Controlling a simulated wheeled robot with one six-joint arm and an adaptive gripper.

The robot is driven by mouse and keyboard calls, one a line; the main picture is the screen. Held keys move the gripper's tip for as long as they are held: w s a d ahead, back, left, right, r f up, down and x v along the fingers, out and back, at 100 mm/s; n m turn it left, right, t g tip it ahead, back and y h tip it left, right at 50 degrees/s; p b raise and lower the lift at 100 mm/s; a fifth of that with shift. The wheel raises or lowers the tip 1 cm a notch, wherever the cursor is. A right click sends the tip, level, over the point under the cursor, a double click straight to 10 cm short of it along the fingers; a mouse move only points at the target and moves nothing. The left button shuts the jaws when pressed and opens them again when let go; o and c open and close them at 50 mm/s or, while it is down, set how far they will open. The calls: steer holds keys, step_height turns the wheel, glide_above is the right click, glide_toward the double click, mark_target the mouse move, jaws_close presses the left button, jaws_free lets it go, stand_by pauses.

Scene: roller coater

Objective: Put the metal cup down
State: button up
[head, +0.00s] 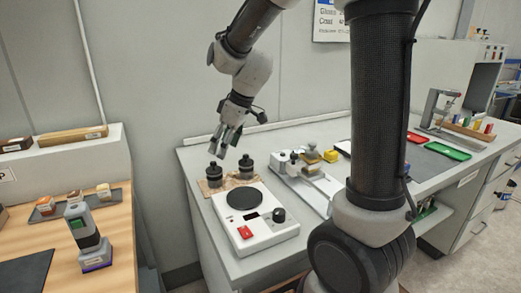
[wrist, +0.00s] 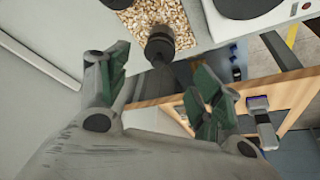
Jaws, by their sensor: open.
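The left cup (head: 214,175) and the right cup (head: 246,167) look alike, so I cannot tell which one the task names. My gripper (head: 221,150) hangs just above them, tilted down, with its fingers apart and nothing between them. In the wrist view my gripper (wrist: 158,78) shows its green finger pads spread wide. One cup (wrist: 159,42) lies just beyond the fingertips, on the edge of the mat (wrist: 160,14), and the other (wrist: 118,3) is cut off at the top.
A white hotplate (head: 262,231) with a black disc stands right in front of the cups. A wooden bench (head: 112,240) stands at the left, across a gap.

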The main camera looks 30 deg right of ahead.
steer(key=s+d+r+m+h, duration=0.1)
steer(key=s+d+r+m, duration=0.1)
steer(key=s, duration=0.6)
steer(key=s+d+r+m+h, duration=0.1)
steer(key=s+d+r+m, duration=0.1)
steer(key=s+d+m, duration=0.2)
steer(key=s+d+r+m+t+h, duration=0.1)
steer(key=s+d+r+m, duration=0.1)
steer(key=s+d, duration=0.5)
steer(key=s+m, duration=0.1)
steer(key=s, duration=0.5)
steer(key=shift+r, duration=0.2)
